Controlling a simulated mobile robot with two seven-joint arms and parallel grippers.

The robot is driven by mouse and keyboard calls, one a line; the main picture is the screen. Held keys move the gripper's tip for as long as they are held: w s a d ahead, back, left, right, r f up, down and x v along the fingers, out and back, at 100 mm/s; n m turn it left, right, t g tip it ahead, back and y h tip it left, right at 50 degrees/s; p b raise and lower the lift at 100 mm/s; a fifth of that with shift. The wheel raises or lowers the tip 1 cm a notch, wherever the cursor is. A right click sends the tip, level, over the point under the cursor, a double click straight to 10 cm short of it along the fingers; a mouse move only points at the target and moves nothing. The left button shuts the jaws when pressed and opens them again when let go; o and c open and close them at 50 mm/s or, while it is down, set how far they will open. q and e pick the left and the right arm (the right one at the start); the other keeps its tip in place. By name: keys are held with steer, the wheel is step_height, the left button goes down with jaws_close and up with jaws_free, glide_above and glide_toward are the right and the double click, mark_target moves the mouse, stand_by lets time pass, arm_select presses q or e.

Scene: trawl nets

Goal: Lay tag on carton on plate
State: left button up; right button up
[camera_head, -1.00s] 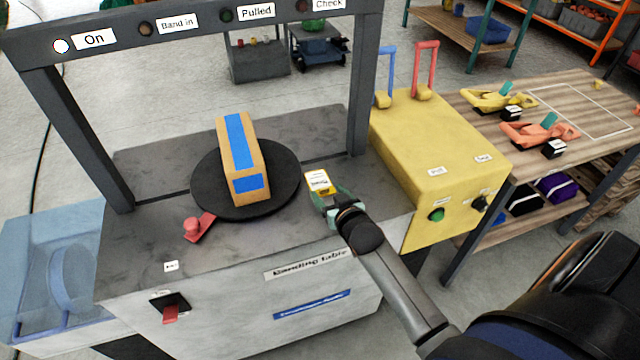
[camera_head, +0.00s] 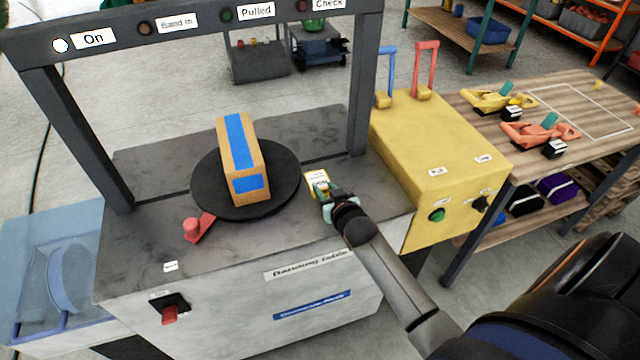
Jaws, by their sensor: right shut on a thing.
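The carton (camera_head: 258,172) is a tan box with blue bands on its top and front. It stands on the round black plate (camera_head: 207,188) on the grey banding table. The tag (camera_head: 316,178) is a small white and yellow card at the fingertips of my right gripper (camera_head: 325,193). That gripper is shut on the tag, just right of the plate, over the table top. I cannot tell whether the tag touches the table. The gripper hides the tag's near end. My left gripper is not in view.
A dark frame (camera_head: 360,90) with lamps and labels spans the table; its right post stands just behind my gripper. A red knob piece (camera_head: 193,226) sits left of the plate. A yellow box (camera_head: 430,140) with levers and a wooden bench (camera_head: 590,90) with tools stand at right.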

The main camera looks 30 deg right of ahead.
jaws_close()
steer(key=shift+r, duration=0.1)
